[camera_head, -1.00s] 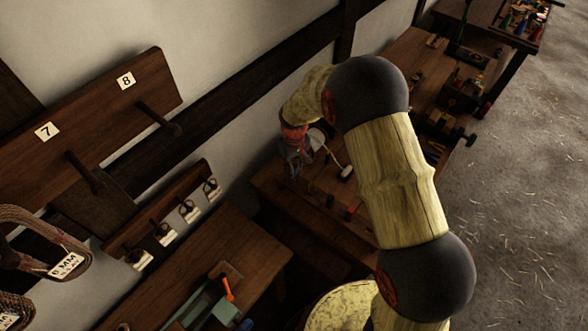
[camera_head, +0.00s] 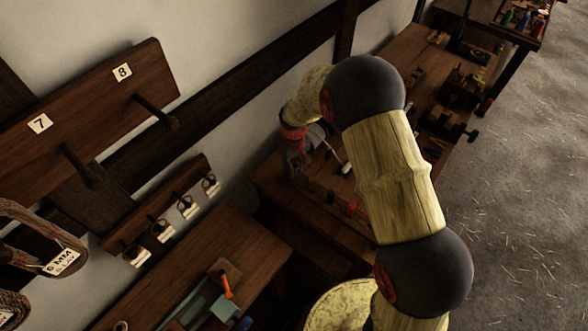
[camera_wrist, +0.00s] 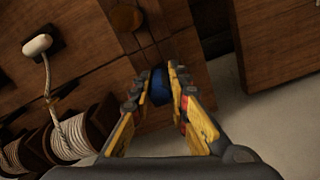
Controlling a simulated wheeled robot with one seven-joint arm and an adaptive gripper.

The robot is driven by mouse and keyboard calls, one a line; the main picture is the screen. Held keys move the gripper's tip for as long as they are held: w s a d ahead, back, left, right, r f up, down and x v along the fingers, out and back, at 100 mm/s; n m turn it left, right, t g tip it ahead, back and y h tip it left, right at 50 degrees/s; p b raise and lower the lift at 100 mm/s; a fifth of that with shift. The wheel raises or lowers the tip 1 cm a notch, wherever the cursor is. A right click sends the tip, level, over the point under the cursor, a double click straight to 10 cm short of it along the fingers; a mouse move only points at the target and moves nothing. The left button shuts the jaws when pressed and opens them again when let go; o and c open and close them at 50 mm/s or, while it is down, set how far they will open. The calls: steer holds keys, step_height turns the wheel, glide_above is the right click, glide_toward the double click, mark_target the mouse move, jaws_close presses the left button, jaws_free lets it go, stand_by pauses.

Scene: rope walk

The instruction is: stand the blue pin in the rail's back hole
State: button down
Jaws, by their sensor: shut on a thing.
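The blue pin (camera_wrist: 160,86) shows in the wrist view between the fingertips of my gripper (camera_wrist: 162,90). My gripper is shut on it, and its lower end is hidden. Behind the pin runs a dark wooden strip, apparently the rail (camera_wrist: 178,42), with a round brown knob or peg top (camera_wrist: 126,17) beside it. I cannot make out the back hole or whether the pin touches the wood. In the head view my gripper (camera_head: 295,163) is at the wall end of the middle bench, small and dark, and the pin cannot be told apart there.
The bench (camera_head: 270,183) carries small pegs, one of them red (camera_head: 351,209). A white-headed tool (camera_wrist: 37,45) and a cord spool (camera_wrist: 72,138) lie left of my gripper in the wrist view. A nearer bench (camera_head: 190,262) holds a green tool.

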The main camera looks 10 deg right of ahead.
steer(key=shift+f, duration=0.4)
steer(key=c, duration=1.6)
jaws_free()
steer(key=shift+c, duration=0.2)
step_height(320, 180, up, 12)
